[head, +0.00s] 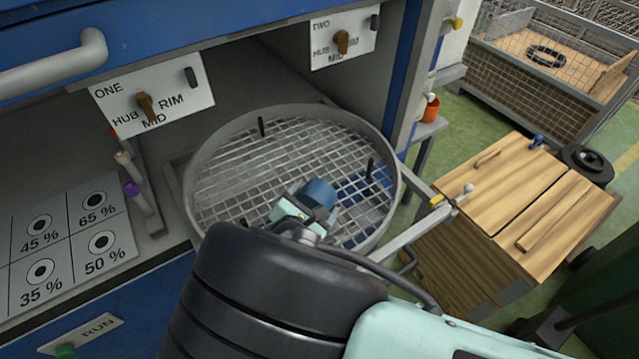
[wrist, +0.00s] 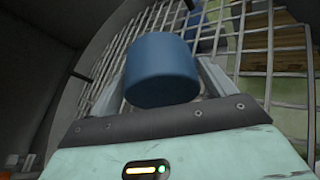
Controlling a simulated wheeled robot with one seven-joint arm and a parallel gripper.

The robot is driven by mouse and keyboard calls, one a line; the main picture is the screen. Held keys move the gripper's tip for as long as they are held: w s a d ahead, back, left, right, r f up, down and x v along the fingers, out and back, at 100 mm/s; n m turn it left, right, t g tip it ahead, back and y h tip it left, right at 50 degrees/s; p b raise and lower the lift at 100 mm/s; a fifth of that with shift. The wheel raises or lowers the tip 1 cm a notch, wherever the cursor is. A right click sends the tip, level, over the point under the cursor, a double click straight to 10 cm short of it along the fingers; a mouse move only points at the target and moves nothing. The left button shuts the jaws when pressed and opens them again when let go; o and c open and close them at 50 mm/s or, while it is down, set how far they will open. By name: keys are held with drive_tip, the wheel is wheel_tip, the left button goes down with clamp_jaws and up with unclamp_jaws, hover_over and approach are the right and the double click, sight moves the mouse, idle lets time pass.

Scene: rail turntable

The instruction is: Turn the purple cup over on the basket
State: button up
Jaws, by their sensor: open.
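The basket (head: 386,222) is a round grey drum with a wire-mesh floor and several black pegs, in the middle of the head view. A blue cylindrical cup (head: 319,194) is at the mesh; it also shows in the wrist view (wrist: 161,72). It looks blue, and I see no clearly purple cup. Its opening does not show, so I cannot tell which way up it is. My gripper (head: 300,205) is over the basket with its jaws open. In the wrist view the fingers lie on either side of the cup, partly hidden by it.
A panel marked ONE (head: 180,93) and one marked TWO (head: 345,42) carry knobs above the basket. A wooden-topped cart (head: 520,200) stands right; a mesh crate (head: 525,85) is behind.

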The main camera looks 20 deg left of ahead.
drive_tip(key=shift+w+f, duration=0.1)
drive_tip(key=shift+w, duration=0.15)
drive_tip(key=c, duration=0.9)
